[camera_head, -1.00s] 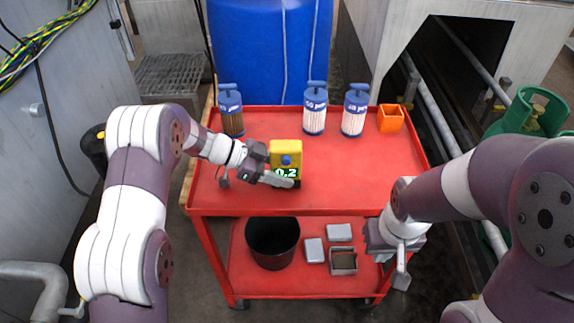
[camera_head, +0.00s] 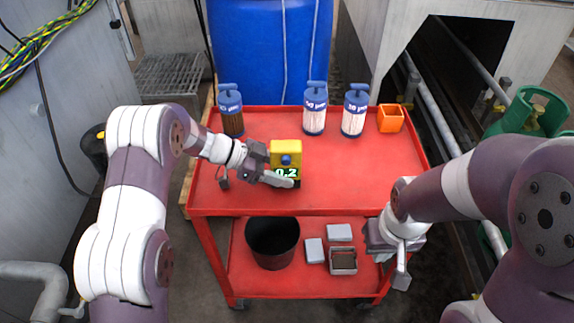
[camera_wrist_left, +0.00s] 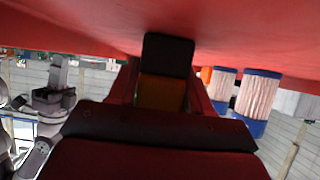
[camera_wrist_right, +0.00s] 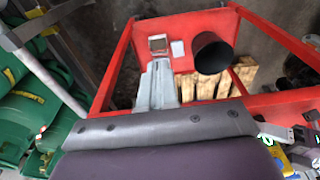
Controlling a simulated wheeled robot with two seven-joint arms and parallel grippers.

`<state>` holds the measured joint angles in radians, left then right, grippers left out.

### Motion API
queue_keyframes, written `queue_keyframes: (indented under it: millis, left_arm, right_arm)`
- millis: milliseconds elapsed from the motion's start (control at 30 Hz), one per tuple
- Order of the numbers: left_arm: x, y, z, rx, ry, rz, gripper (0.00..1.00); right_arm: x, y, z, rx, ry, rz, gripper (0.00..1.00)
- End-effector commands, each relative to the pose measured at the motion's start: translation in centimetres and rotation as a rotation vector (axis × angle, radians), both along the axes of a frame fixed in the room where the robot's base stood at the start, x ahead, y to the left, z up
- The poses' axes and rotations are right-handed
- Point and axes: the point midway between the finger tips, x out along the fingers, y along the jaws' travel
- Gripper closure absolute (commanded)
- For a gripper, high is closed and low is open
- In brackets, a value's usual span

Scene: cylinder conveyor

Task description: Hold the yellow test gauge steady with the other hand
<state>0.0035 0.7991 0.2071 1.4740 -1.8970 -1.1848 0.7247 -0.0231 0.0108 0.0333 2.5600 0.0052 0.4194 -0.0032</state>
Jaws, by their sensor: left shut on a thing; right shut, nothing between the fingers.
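The yellow test gauge (camera_head: 287,148) stands on the red cart's top shelf in the head view, with a blue knob and a display reading 0.2. My left gripper (camera_head: 284,178) is shut on the gauge at its lower part, from the left. In the left wrist view the gauge (camera_wrist_left: 162,92) shows as a dark and yellow block between the fingers, with the red shelf beside it. My right gripper (camera_head: 401,272) is shut and empty, at the front right of the cart, below the top shelf's level and apart from the gauge.
Three blue-capped filter cartridges, one brown (camera_head: 231,113) and two white (camera_head: 314,112) (camera_head: 353,113), stand along the shelf's back edge. An orange box (camera_head: 390,118) is at the back right. The lower shelf holds a black bin (camera_head: 272,243) and grey boxes (camera_head: 340,232). The shelf's right middle is clear.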

Motion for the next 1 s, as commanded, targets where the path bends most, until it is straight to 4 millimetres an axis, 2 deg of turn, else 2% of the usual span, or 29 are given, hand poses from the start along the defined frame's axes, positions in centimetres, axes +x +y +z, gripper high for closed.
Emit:
queue_keyframes:
  millis: [333, 433, 500, 567, 633, 700, 833, 900, 1000]
  left_arm:
    - [0.0, 0.0, 0.0, 0.000, 0.000, -0.001, 0.87]
    - [0.0, 0.0, 0.0, 0.000, 0.000, -0.001, 0.87]
    - [0.0, 0.0, 0.0, 0.000, 0.000, -0.001, 0.87]
    - [0.0, 0.0, 0.0, 0.000, 0.000, -0.001, 0.87]
    - [0.0, 0.0, 0.0, 0.000, 0.000, -0.001, 0.87]
    - [0.0, 0.0, 0.0, 0.000, 0.000, 0.000, 0.87]
    - [0.0, 0.0, 0.0, 0.000, 0.000, 0.000, 0.87]
    - [0.0, 0.0, 0.0, 0.000, 0.000, 0.000, 0.87]
    - [0.0, 0.0, 0.0, 0.000, 0.000, 0.000, 0.87]
  right_arm:
    - [0.3, 0.0, -0.1, -0.002, -0.016, 0.001, 1.00]
    - [1.9, 0.2, -0.7, -0.009, -0.105, 0.010, 1.00]
    - [4.1, 1.0, -1.3, 0.003, -0.233, 0.024, 1.00]
    - [6.1, 2.3, -1.5, 0.043, -0.368, 0.048, 1.00]
    - [8.0, 4.8, -1.4, 0.135, -0.531, 0.080, 1.00]
    - [9.0, 7.9, -0.7, 0.270, -0.675, 0.112, 1.00]
    - [8.4, 13.0, 1.5, 0.555, -0.846, 0.151, 1.00]
    - [7.5, 14.8, 2.5, 0.689, -0.894, 0.157, 1.00]
    - [6.3, 16.4, 3.8, 0.831, -0.929, 0.159, 1.00]
